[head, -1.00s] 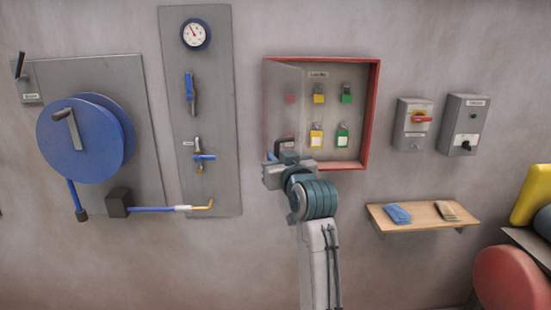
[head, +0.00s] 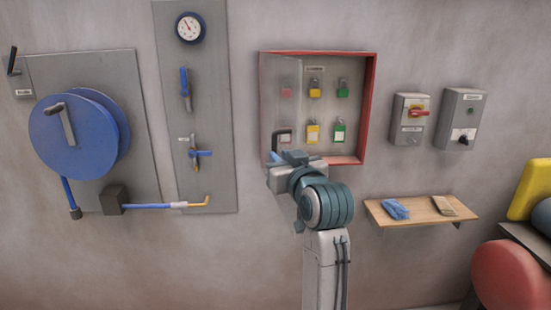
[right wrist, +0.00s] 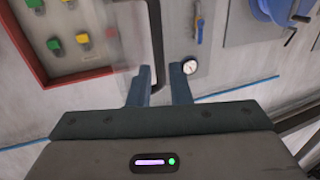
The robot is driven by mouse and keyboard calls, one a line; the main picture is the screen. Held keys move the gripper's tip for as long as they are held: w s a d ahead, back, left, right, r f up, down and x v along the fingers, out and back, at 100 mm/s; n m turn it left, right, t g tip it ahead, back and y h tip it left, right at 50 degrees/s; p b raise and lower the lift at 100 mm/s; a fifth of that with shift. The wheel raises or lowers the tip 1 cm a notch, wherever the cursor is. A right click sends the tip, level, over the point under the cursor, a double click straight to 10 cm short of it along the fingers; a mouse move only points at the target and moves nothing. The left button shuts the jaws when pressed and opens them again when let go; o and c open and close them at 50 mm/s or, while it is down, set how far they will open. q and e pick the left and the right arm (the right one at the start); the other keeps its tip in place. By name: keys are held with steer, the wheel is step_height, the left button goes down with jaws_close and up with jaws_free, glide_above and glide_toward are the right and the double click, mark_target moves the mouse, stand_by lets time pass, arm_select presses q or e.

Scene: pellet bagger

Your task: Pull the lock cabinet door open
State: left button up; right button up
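The lock cabinet (head: 369,110) is a red-framed box on the wall. Its clear door (head: 292,95) stands swung out at the left side, seen foreshortened, with the interior uncovered to its right. The dark door handle (head: 281,131) is near the door's lower part; it also shows as a black bar in the right wrist view (right wrist: 157,45). My right gripper (head: 275,157) is just below the handle in the head view. In the right wrist view its blue fingers (right wrist: 160,85) are apart, with the handle's end seen between or just beyond them; contact is unclear. My left gripper is not in view.
Several yellow, green and red padlocks (head: 313,132) hang inside the cabinet. A gauge panel (head: 218,120) and blue reel (head: 70,140) are to its left. Switch boxes (head: 411,119) and a wooden shelf (head: 425,209) are to the right. Wall below the cabinet is clear.

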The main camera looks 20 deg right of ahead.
steer(key=s+b, duration=0.1)
steer(key=s, duration=0.4)
steer(key=shift+s+d, duration=0.15)
